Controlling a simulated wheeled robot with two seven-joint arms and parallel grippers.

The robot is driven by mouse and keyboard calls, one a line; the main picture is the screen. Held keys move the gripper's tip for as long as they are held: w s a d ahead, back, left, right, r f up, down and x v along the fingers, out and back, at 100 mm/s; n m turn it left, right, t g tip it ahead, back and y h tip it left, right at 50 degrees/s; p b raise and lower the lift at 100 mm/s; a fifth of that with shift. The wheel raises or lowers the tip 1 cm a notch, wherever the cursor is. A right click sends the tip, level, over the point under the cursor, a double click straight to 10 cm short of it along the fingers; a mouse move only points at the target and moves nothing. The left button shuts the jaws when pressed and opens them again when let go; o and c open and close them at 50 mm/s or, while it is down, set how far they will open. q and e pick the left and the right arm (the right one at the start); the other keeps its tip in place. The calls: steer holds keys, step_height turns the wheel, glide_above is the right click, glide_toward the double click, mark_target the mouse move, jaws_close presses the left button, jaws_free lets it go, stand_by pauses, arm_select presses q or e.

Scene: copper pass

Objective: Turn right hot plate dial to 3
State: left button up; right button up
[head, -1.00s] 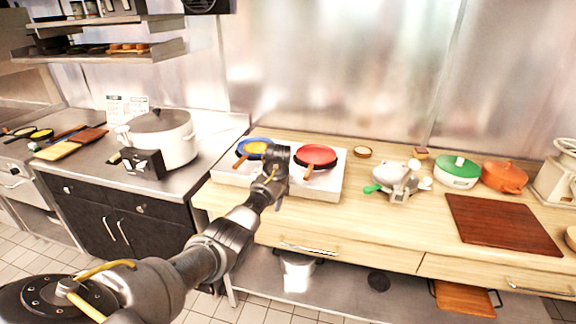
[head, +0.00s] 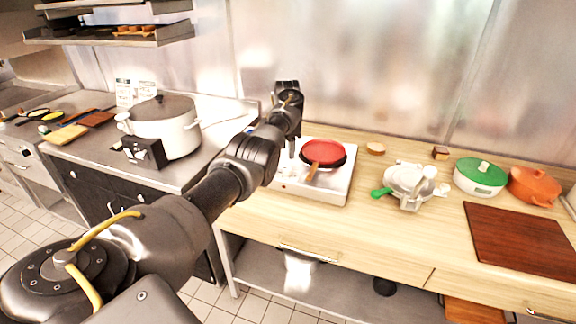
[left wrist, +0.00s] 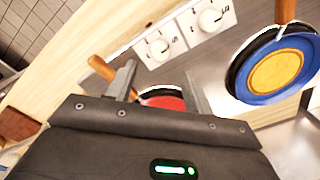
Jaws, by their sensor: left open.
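The white hot plate (head: 335,190) stands on the wooden counter with a red pan (head: 324,152) on its right side. In the left wrist view, turned about, two white dials show on its front: the one nearer the red pan (left wrist: 170,102) is the right dial (left wrist: 158,48), the other is the left dial (left wrist: 210,18). A blue pan with a yellow middle (left wrist: 275,72) is at the right there; my arm hides it in the head view. My left gripper (left wrist: 159,74) is open and empty, its fingers apart near the right dial. I cannot tell contact. My right gripper is out of view.
A silver appliance with a green handle (head: 409,184), a green-lidded pot (head: 480,177) and a cutting board (head: 520,238) are to the right. A big white pot (head: 165,128) stands on the left counter. The counter in front of the hot plate is clear.

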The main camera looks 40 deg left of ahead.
mark_target(288, 169)
arm_select(q)
steer(key=f, duration=0.6)
steer(key=shift+w+f, duration=0.2)
steer(key=shift+f, duration=0.2)
steer(key=shift+s+f, duration=0.1)
steer(key=shift+f, duration=0.8)
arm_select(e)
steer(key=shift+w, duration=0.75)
arm_select(q)
steer(key=c, duration=1)
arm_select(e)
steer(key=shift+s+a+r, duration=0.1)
